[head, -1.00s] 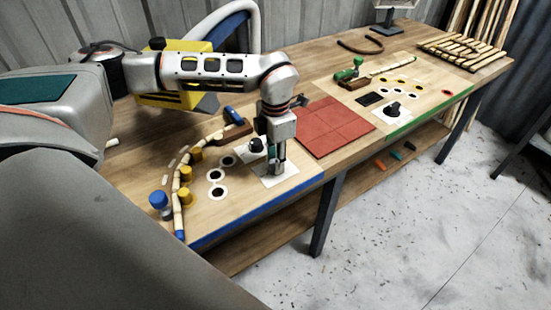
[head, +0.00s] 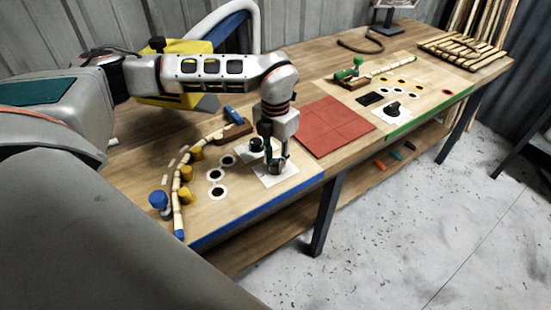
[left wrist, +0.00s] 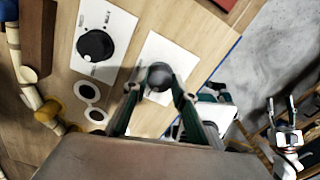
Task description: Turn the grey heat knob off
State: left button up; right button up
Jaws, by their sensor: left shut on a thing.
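My left gripper (head: 271,157) is down at the white plate (head: 279,180) at the blue-edged end of the bench. In the left wrist view, the left gripper (left wrist: 158,84) has a finger on each side of the round grey knob (left wrist: 160,73) and is shut on it. The knob stands on the white plate (left wrist: 160,48). In the head view the fingers largely hide it. The way its pointer faces cannot be made out. My right gripper (left wrist: 281,107) shows small at the lower right of the left wrist view, empty, with its fingers apart.
A black knob (head: 257,144) on its own white plate stands close beside the left gripper. Black-and-white discs (head: 216,175), yellow pegs (head: 185,174) and a bent rattan strip (head: 177,187) lie left of it. A red mat (head: 335,126) lies to the right.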

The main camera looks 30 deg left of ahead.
aim_at(275, 162)
pick_arm(q)
jog(key=o, duration=1.1)
notch_tip(275, 162, up, 12)
dwell(0.5)
